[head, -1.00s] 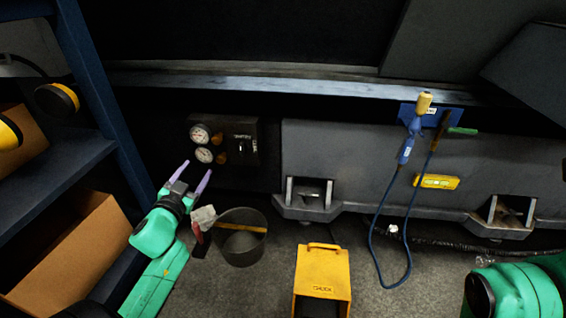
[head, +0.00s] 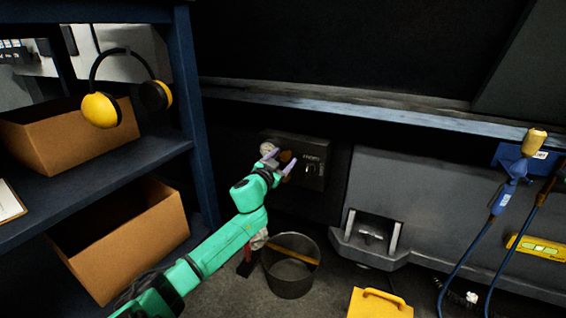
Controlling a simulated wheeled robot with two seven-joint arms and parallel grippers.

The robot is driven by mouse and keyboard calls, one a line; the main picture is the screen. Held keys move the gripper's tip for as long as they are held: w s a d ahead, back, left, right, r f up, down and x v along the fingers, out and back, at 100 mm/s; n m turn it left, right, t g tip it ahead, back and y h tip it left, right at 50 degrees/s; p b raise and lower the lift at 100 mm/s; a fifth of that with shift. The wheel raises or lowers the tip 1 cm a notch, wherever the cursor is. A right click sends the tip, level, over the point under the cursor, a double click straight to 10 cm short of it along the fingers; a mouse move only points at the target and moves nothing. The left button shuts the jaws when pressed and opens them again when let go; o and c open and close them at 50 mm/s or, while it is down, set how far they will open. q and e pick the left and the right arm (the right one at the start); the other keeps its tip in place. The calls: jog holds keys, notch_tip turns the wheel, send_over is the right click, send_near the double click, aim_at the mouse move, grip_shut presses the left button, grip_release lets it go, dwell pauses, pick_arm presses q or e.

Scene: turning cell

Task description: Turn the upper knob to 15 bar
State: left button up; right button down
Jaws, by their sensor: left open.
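The dark control panel (head: 318,180) is on the machine front near the middle of the head view. The upper gauge (head: 267,149) shows partly at the panel's left, behind my gripper; its reading is too small to tell. The upper knob (head: 286,156) is orange-brown and sits just right of that gauge. My left gripper (head: 279,163) is open at the panel, its purple fingers on either side of the knob; I cannot tell whether they touch it. The lower gauge and lower knob are hidden behind the gripper. My right gripper is out of view.
A grey bucket (head: 290,285) stands on the floor below the panel. A blue shelf (head: 197,120) with cardboard boxes (head: 135,245) and yellow ear defenders (head: 101,109) is at the left. A yellow case (head: 380,303) is at the bottom right.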

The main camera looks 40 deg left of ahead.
pick_arm(q)
grip_shut()
